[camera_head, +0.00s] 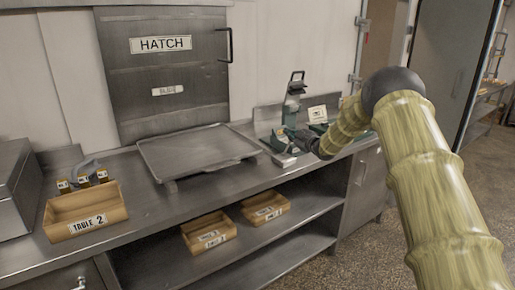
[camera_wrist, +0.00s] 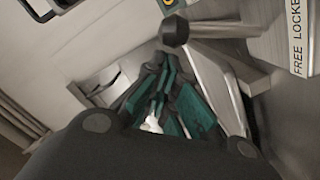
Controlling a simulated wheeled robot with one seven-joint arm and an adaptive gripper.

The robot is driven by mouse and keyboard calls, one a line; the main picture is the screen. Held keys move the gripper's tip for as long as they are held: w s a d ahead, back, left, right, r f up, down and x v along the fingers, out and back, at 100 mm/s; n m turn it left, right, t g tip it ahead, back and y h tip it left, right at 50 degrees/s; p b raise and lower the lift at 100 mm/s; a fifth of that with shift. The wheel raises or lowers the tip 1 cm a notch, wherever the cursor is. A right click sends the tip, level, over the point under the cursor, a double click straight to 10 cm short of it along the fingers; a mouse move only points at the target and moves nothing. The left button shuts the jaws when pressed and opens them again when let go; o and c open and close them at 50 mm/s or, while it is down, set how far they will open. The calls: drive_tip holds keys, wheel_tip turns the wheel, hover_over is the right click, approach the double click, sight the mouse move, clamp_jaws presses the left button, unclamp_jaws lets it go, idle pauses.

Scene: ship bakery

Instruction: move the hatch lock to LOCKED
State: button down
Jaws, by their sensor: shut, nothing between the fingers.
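The hatch (camera_head: 165,85) is a grey metal panel in the wall with a HATCH sign and a dark handle at its right. In the wrist view, a metal lever with a dark ball knob (camera_wrist: 175,30) stands just beyond my gripper (camera_wrist: 163,68). A plate reading FREE and LOCKE, cut off by the picture edge (camera_wrist: 298,38), is at the right. My gripper's green-padded fingers are shut and empty, with their tips close to the knob; I cannot tell if they touch. In the head view my gripper (camera_head: 298,138) is over the counter's right part, partly hidden among green parts.
A green device with an upright stand (camera_head: 292,108) is beside my gripper. A raised metal tray (camera_head: 195,150) sits on the counter before the hatch. A TABLE 2 wooden box (camera_head: 85,212) is at the left. Two wooden boxes (camera_head: 208,230) are on the shelf below.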

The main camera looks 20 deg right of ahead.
drive_tip(key=shift+w+d, duration=0.1)
drive_tip(key=shift+d, duration=0.35)
idle(0.3)
drive_tip(key=s+r+b, duration=0.1)
drive_tip(key=s+r, duration=0.3)
drive_tip(key=s, duration=0.7)
idle(0.3)
drive_tip(key=shift+a+f, duration=0.1)
drive_tip(key=shift+f, duration=0.1)
idle(0.3)
